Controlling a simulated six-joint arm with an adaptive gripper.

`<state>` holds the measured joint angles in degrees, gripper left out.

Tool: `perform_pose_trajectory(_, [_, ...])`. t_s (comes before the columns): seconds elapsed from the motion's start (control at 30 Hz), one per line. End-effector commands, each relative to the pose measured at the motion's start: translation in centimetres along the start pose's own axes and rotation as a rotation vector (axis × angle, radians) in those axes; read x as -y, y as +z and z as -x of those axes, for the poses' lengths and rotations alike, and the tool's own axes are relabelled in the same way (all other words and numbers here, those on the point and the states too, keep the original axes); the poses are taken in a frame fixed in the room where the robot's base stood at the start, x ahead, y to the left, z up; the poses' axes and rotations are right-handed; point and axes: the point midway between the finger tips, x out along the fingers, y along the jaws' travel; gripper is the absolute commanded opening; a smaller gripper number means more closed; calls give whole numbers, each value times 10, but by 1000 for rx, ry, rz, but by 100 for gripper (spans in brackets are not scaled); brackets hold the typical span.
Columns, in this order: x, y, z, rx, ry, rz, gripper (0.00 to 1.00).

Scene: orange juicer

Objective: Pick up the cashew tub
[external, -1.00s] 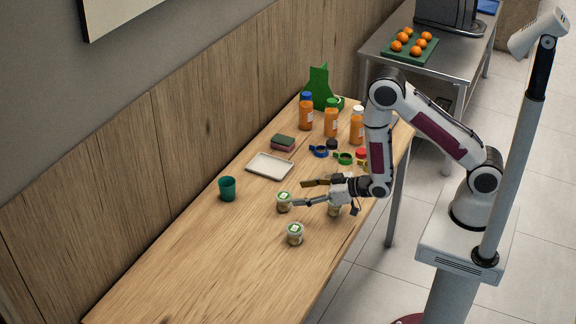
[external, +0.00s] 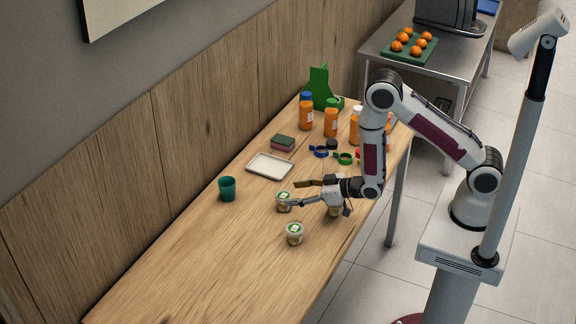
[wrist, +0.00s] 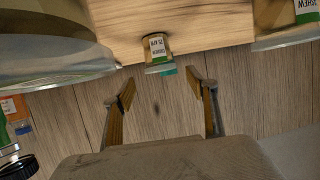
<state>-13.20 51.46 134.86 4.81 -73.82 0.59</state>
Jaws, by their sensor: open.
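Several small clear tubs with green-and-white labels stand on the table. The middle tub (external: 283,202) is ahead of my open, empty gripper (external: 294,194); in the wrist view this tub (wrist: 157,50) lies centred beyond the gap between the fingertips (wrist: 160,88). Its label is too small to read surely. A front tub (external: 295,234) shows at the right of the wrist view (wrist: 306,12), its cut-off label seeming to end in "HEW", likely cashew. A third tub (external: 334,210) is partly hidden below my wrist and looms at left in the wrist view (wrist: 50,45), its label hidden.
A green cup (external: 227,188) and white tray (external: 262,168) stand beyond the tubs, near the wood wall. A sponge (external: 283,143), juice bottles (external: 306,112) and coloured rings (external: 319,151) are farther back. The table's near-left part is clear.

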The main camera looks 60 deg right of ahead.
Motion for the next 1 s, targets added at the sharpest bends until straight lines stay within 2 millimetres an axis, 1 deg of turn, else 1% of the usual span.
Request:
perform_pose_trajectory(0.37, [0,1,-3,1,0,0,58])
perform_pose_trajectory(0.57, [1,5,-17,0,0,0,58])
perform_pose_trajectory(0.8, [2,8,-40,-1,0,0,58])
perform_pose_trajectory(1.0, [2,9,-51,1,0,1,58])
